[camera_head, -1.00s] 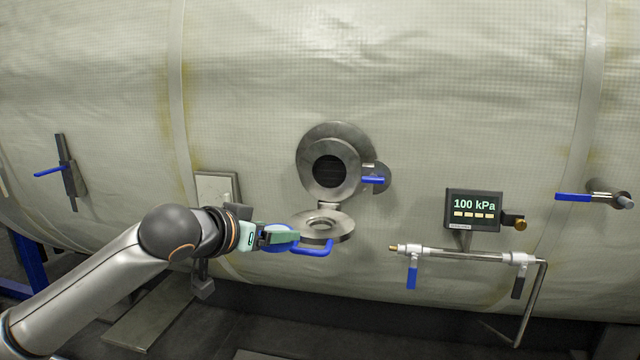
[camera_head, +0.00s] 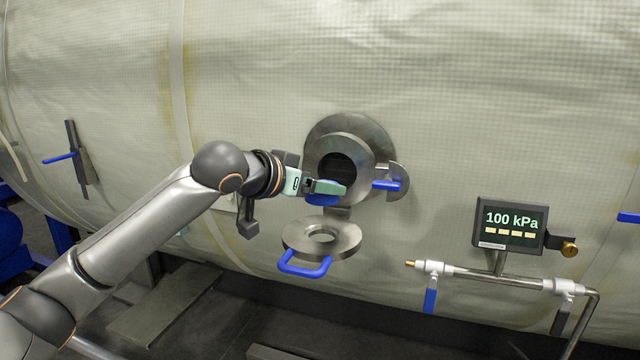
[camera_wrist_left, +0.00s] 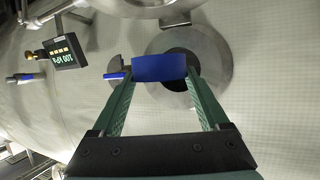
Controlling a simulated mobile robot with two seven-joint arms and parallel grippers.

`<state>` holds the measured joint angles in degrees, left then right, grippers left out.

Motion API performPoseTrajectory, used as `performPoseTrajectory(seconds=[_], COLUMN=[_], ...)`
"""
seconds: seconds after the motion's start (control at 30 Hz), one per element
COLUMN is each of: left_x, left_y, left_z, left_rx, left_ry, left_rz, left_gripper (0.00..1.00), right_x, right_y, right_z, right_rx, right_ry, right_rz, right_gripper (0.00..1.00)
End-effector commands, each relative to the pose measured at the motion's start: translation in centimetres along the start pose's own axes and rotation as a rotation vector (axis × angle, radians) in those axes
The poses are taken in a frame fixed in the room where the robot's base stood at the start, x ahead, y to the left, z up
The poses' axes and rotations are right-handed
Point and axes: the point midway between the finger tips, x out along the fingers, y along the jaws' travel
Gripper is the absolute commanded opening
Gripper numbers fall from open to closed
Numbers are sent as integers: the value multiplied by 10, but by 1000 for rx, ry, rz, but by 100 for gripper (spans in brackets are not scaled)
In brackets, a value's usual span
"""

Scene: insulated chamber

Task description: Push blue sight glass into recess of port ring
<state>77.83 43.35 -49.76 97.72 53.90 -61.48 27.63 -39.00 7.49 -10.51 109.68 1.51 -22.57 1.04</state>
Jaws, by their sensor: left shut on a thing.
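The blue sight glass (camera_head: 322,200) is held between the fingers of my left gripper (camera_head: 326,187), which is shut on it. In the left wrist view the sight glass (camera_wrist_left: 160,67) sits edge-on between the green fingertips. The steel port ring (camera_head: 349,166) is on the chamber wall, with a dark round opening just beyond the gripper. In the wrist view the port ring (camera_wrist_left: 207,56) is partly hidden behind the sight glass. The glass appears apart from the ring, in front of its lower left part. My right gripper is not in view.
A hinged steel cover ring (camera_head: 343,238) with a blue handle (camera_head: 305,269) hangs open below the port. A blue lever (camera_head: 386,185) sits at the port's right. A pressure display (camera_head: 510,224) reading 100 kPa and a valved pipe (camera_head: 490,283) are at the right.

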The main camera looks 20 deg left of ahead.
Motion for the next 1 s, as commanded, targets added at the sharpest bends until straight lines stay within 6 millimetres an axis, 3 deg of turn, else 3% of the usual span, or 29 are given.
performPoseTrajectory(seconds=[0.17, 0.7, 1.0], left_x=[-2, 17, 20], left_y=[1, 0, 0], left_z=[-1, 44, 52], left_rx=[-3, -2, -2], left_ry=[3, 2, 4], left_rz=[-2, -4, -4], left_gripper=[13, 13, 13], right_x=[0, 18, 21], right_y=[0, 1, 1], right_z=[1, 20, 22], right_rx=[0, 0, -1], right_ry=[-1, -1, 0], right_rz=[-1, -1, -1], right_gripper=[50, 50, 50])
